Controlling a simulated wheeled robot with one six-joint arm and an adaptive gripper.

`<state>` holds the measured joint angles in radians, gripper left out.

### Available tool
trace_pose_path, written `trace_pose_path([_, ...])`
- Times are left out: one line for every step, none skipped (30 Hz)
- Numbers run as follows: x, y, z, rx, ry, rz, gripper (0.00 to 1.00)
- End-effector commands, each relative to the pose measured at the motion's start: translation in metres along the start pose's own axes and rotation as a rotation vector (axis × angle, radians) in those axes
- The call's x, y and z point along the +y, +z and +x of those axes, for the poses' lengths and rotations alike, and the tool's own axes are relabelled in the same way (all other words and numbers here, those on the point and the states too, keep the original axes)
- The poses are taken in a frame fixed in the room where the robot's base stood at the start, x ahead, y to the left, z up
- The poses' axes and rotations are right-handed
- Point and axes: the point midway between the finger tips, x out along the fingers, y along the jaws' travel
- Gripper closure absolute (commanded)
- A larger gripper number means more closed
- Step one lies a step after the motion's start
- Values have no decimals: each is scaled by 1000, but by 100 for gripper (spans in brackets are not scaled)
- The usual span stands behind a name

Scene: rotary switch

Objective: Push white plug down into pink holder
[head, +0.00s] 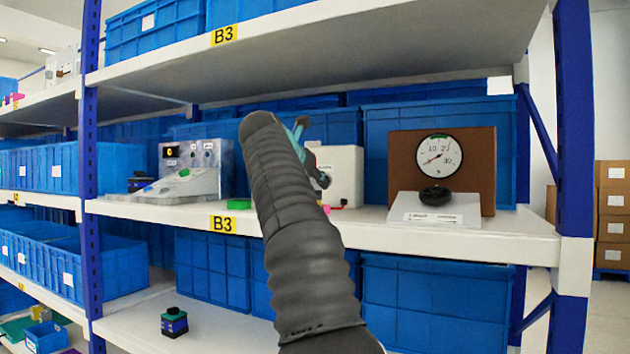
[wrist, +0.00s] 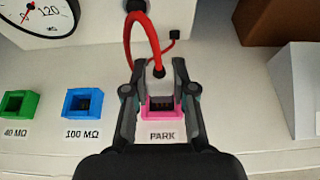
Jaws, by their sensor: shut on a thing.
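The white plug (wrist: 159,88) has a red cable running from its top and sits between my gripper's two fingers in the wrist view. My gripper (wrist: 159,76) is shut on the plug. The pink holder (wrist: 160,114), labelled PARK, is on the shelf just below the plug in the picture; its dark opening shows. I cannot tell whether the plug's lower end touches the holder. In the head view, my gripper (head: 318,172) is mostly hidden behind my arm, and a bit of the pink holder (head: 326,209) shows; the plug is hidden.
A blue holder (wrist: 83,103) and a green holder (wrist: 18,104) stand left of the pink one. A white box (head: 345,178) with a dial stands behind. A brown gauge panel (head: 482,170) is to the right. The upper shelf (head: 400,55) hangs above.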

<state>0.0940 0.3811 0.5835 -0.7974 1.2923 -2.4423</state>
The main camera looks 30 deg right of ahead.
Motion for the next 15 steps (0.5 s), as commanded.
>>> trace_pose_path([0, 0, 0, 0, 0, 0, 100])
trace_pose_path([0, 0, 0, 0, 0, 0, 100])
trace_pose_path([0, 0, 0, 0, 0, 0, 100])
trace_pose_path([0, 0, 0, 0, 0, 0, 100])
trace_pose_path([0, 0, 0, -1, 0, 0, 100])
trace_pose_path([0, 0, 0, -1, 0, 0, 100])
trace_pose_path([0, 0, 0, -1, 0, 0, 100])
trace_pose_path([0, 0, 0, -1, 0, 0, 100])
trace_pose_path([0, -1, 0, -1, 0, 0, 100])
trace_pose_path([0, -1, 1, -1, 0, 0, 100])
trace_pose_path([0, -2, 1, -1, 0, -1, 100])
trace_pose_path([0, -3, 1, -1, 0, -1, 100])
trace_pose_path([0, -3, 2, -1, 0, -1, 100])
trace_pose_path([0, -4, 2, -1, 0, -1, 100])
trace_pose_path([0, -4, 2, -1, 0, -1, 100])
